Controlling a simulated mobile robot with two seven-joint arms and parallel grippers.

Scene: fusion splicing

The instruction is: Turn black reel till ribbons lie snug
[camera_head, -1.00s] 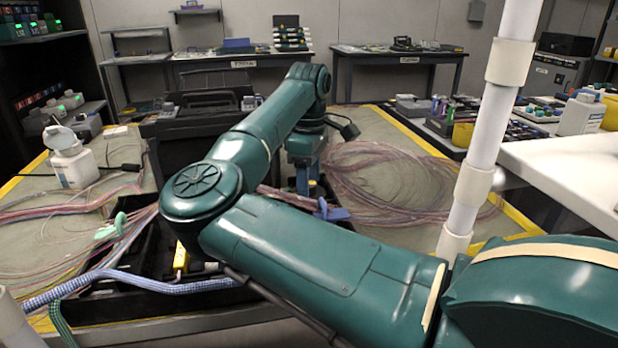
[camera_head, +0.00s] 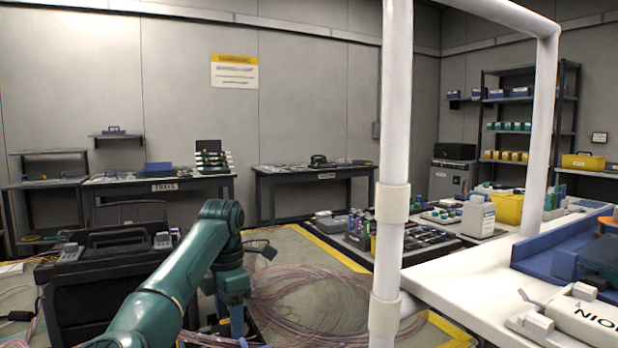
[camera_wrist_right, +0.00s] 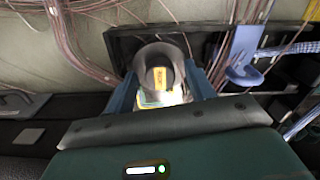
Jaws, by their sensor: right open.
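My right gripper (camera_head: 236,318) points down at the lower left of the head view, its fingertips hidden at the picture's bottom. In the right wrist view its two blue fingers (camera_wrist_right: 160,92) are open, on either side of a round grey hollow piece (camera_wrist_right: 148,58) with a yellow patch inside. I cannot tell whether they touch it, or whether it belongs to the black reel. Pinkish ribbons (camera_head: 310,295) lie in loose loops on the mat right of the gripper. They also run across the top of the wrist view (camera_wrist_right: 70,35). My left gripper is out of view.
A white post (camera_head: 393,200) stands right of my arm. A white bench (camera_head: 470,285) with a blue device (camera_head: 560,245) fills the right side. A black case (camera_head: 105,280) stands left of my arm. A blue clip (camera_wrist_right: 243,60) sits beside the gripper.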

